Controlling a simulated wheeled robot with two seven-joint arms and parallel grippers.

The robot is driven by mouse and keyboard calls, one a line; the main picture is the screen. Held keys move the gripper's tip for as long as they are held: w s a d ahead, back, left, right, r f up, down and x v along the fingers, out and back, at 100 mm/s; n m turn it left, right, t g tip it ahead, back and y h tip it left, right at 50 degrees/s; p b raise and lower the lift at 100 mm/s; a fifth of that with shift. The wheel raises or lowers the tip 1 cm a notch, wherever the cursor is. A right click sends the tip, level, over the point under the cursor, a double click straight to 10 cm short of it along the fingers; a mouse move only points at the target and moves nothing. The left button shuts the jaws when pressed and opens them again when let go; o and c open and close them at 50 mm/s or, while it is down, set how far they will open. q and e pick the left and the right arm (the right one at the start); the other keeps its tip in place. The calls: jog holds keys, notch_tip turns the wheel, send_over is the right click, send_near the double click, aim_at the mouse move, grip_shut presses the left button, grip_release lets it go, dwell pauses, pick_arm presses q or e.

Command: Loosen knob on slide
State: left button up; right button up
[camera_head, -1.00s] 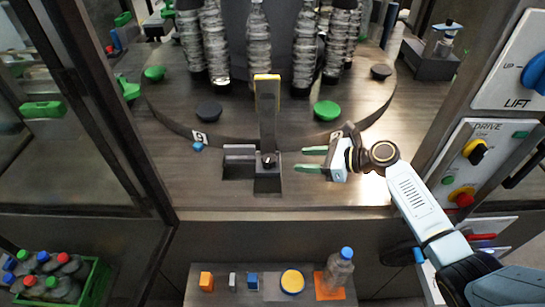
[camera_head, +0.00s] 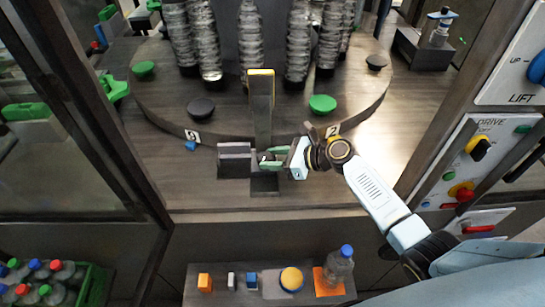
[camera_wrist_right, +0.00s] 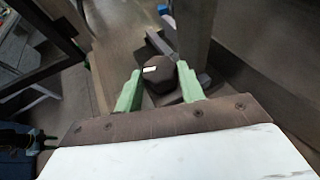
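The slide (camera_head: 234,163) is a dark block assembly on the machine deck, with an upright dark post (camera_head: 262,110) topped in yellow. Its knob (camera_wrist_right: 160,74) is dark and faceted with a small white mark, seen in the right wrist view beside the post. My right gripper (camera_head: 268,160) reaches in from the right, at the slide just below the post. In the wrist view its green fingers stand apart, one on each side of the knob, with a visible gap at the left finger. In the head view the fingers largely hide the knob. My left gripper is not in view.
A round turntable (camera_head: 165,110) with bottle stacks and green and black knobs stands behind the slide. A control panel (camera_head: 470,160) with a red button is at right. A lower shelf (camera_head: 220,298) holds small blocks and a bottle (camera_head: 338,268). A bottle crate (camera_head: 95,285) is at lower left.

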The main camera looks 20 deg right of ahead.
jog(key=c, duration=0.4)
jog(key=n+g+b, duration=0.1)
jog(key=b, duration=0.1)
jog(key=n+g+y+b, duration=0.1)
jog(key=n+g, duration=0.1)
jog(key=shift+w+d+f+y+b, duration=0.2)
jog(key=shift+w+y+b, duration=0.1)
jog(key=shift+w+b, duration=0.1)
jog(key=shift+n+g+b, duration=0.6)
jog(key=shift+g, duration=0.1)
jog(key=shift+r+y, duration=0.1)
jog(key=shift+y, duration=0.3)
jog(key=shift+g, duration=0.3)
jog(key=o, duration=0.7)
jog(key=shift+r, duration=0.1)
